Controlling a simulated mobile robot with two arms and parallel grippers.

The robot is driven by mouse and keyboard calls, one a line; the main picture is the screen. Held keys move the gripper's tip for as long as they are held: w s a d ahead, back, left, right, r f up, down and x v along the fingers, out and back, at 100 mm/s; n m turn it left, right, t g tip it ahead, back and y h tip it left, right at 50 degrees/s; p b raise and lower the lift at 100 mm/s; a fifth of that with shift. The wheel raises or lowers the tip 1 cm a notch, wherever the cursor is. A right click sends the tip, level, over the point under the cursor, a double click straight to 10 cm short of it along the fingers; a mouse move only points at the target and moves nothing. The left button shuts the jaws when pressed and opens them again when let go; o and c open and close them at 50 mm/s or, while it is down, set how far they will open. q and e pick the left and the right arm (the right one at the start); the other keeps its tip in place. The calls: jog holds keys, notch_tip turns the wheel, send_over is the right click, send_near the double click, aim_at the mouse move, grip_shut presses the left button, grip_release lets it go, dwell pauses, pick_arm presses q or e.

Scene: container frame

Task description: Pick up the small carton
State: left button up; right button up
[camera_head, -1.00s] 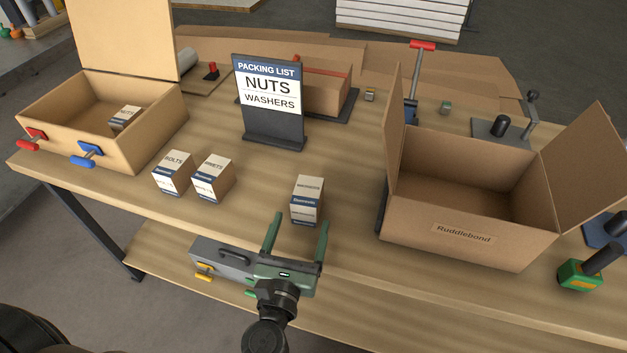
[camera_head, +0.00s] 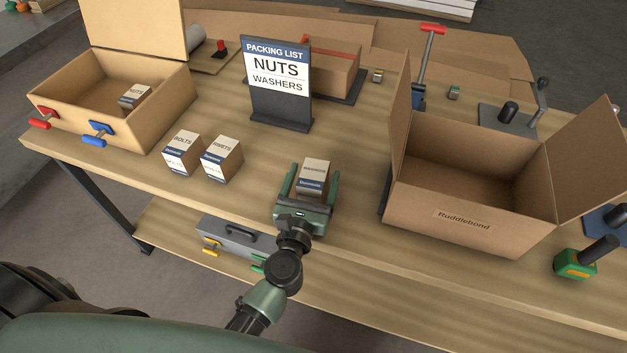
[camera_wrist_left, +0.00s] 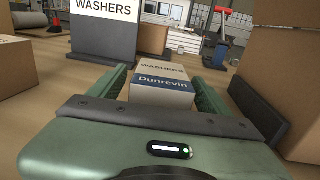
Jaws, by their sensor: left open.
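The small washers carton (camera_head: 313,176), white and brown with a blue band, stands on the table near its front edge. My left gripper (camera_head: 310,183) is open, with one green finger on each side of the carton. In the left wrist view the carton (camera_wrist_left: 162,84) sits between the two fingers (camera_wrist_left: 160,88), its label reading "WASHERS" and "Dunrevin". I cannot tell whether the fingers touch it. The packing list sign (camera_head: 279,85) behind reads "NUTS" and "WASHERS". My right gripper is not in view.
Two cartons, bolts (camera_head: 182,153) and another (camera_head: 221,158), stand to the left. A nuts carton (camera_head: 135,96) lies in the open wooden box (camera_head: 110,131). An open cardboard box (camera_head: 440,215) marked "Ruddlebond" stands right. A grey toolbox (camera_head: 229,232) is below the tabletop.

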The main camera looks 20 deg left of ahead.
pick_arm(q)
grip_shut()
jog(key=shift+r, duration=0.1)
